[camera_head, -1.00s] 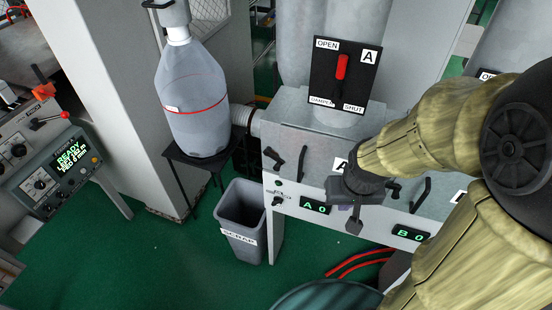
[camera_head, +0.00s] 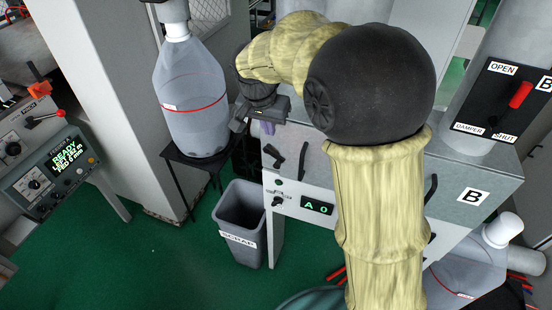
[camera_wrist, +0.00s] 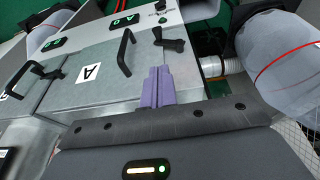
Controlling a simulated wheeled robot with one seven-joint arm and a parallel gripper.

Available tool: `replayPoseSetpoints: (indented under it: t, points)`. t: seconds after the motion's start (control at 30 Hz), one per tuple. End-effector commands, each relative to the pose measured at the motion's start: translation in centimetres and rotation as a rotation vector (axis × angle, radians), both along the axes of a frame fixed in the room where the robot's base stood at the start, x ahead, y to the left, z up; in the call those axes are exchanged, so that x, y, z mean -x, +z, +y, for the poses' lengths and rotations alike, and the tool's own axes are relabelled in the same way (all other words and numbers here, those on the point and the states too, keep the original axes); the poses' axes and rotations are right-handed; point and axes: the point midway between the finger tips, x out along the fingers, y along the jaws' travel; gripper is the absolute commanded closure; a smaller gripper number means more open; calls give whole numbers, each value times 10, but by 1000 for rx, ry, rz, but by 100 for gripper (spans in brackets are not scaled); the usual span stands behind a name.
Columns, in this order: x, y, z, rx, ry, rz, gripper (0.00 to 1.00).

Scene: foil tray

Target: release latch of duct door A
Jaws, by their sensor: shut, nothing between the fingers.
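Duct door A (camera_wrist: 70,95) is the grey panel with the "A" label (camera_wrist: 88,72) in the wrist view. It carries a black bar handle (camera_wrist: 126,52). Its black latch lever (camera_wrist: 170,40) sits by the door's edge near the handle; it shows in the head view (camera_head: 272,155) at the left end of the cabinet. My gripper (camera_head: 266,128) is above and just behind the latch in the head view. Its purple fingers (camera_wrist: 157,72) are shut and empty, and appear apart from the latch. My arm hides the "A" label in the head view.
A large clear bottle (camera_head: 190,100) on a black stand is close left of my gripper. A scrap bin (camera_head: 240,220) stands below the cabinet's left end. The "A 0" display (camera_head: 317,206) is on the cabinet front. Door B's label (camera_head: 472,196) is to the right.

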Motion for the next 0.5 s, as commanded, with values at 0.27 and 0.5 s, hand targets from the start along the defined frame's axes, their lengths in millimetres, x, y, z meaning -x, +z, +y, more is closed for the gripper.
replayPoseSetpoints:
  t: [0.27,0.5]
  points:
    - [0,-2,-1,0,1,2,100]
    - [-6,-26,-5,3,1,5,100]
